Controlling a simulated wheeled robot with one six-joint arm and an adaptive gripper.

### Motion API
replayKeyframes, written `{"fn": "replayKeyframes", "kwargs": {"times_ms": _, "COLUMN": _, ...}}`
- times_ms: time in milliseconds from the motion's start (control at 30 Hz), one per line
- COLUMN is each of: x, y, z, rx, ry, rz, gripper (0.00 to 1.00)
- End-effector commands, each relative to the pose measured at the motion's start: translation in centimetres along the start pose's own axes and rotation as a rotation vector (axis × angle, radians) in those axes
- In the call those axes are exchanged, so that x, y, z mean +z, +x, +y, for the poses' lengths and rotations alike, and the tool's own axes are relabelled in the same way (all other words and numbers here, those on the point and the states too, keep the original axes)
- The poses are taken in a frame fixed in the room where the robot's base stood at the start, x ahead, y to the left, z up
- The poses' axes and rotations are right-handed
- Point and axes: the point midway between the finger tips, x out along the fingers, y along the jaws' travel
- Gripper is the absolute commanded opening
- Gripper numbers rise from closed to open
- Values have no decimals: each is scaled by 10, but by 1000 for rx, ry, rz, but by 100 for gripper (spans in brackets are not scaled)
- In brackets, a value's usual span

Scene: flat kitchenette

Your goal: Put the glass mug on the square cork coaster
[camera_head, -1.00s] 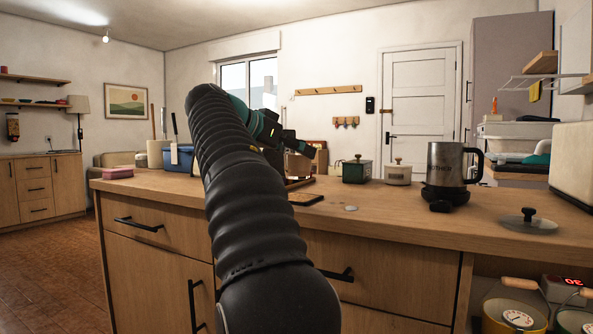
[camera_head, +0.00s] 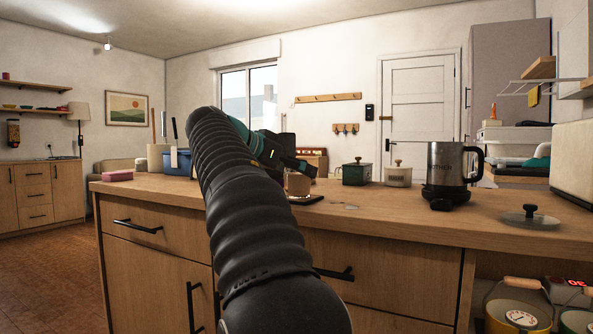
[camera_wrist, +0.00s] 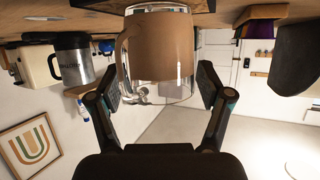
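The glass mug (camera_head: 299,184), with brown contents, stands upright at a flat, dark, tan-edged slab (camera_head: 307,200) on the counter, apparently the coaster. In the wrist view, which is upside down, the mug (camera_wrist: 160,48) fills the top middle with its base against the dark slab (camera_wrist: 90,4). Its handle is toward the left there. My gripper (camera_wrist: 160,84) is open, with one finger on each side of the mug's rim end and a visible gap to the glass. In the head view my gripper (camera_head: 301,168) is partly hidden by my arm.
A glass lid (camera_head: 529,218) lies near the right end. A blue container (camera_head: 178,161) is at the left. The front counter strip is mostly clear.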

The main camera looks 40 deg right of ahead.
Motion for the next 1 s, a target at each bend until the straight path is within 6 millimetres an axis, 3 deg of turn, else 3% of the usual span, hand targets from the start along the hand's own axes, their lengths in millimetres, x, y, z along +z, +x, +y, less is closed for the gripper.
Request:
{"fn": "replayKeyframes", "kwargs": {"times_ms": 433, "x": -4, "y": -6, "z": 0, "rx": -1, "ry": 0, "rz": 0, "gripper": 85}}
{"fn": "replayKeyframes", "kwargs": {"times_ms": 1000, "x": -4, "y": -106, "z": -1, "rx": -2, "ry": -1, "rz": 0, "gripper": 85}}
